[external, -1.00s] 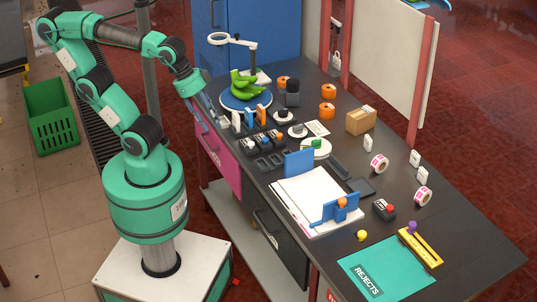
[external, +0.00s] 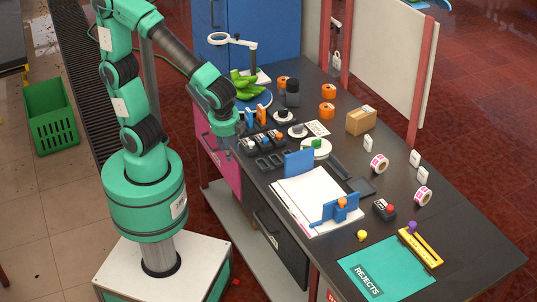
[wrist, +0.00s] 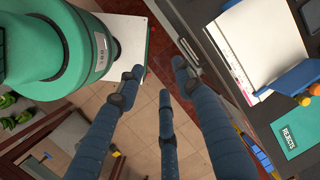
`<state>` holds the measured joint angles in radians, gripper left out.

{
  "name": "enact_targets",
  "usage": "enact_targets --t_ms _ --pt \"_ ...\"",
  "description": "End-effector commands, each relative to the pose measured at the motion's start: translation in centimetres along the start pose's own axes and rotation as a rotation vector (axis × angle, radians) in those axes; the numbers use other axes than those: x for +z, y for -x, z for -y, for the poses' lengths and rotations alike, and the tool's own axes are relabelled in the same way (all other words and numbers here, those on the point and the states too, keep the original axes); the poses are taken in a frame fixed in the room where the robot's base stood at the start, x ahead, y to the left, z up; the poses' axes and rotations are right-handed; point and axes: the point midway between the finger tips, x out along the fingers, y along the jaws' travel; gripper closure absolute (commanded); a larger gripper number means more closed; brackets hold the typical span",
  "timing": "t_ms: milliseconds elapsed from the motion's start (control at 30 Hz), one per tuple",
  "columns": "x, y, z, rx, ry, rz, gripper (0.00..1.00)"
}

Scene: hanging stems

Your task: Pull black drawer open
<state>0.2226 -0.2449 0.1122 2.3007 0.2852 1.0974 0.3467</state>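The black drawer (external: 280,240) is in the side of the workbench, below the tabletop with the papers, and looks shut. Its bar handle (external: 265,229) runs across the front. My gripper (external: 240,132) is above the bench's near edge, up and to the left of the black drawer and apart from it. In the wrist view my gripper (wrist: 157,82) has its three blue-grey fingers spread, with nothing between them. The dark drawer side of the bench shows partly behind the right finger there.
A pink drawer (external: 220,160) is left of the black one. Switches, a blue upright plate (external: 299,163), papers (external: 300,192) and a teal REJECTS mat (external: 385,268) crowd the benchtop. A pale shelf (external: 238,228) lies below the drawers. Floor between my base and the bench is clear.

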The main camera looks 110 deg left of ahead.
Motion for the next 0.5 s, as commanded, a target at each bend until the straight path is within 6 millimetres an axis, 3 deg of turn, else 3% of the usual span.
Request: enact_targets --t_ms 500 --pt "-4.6 -5.7 -0.1 -0.007 -0.446 0.334 0.64"
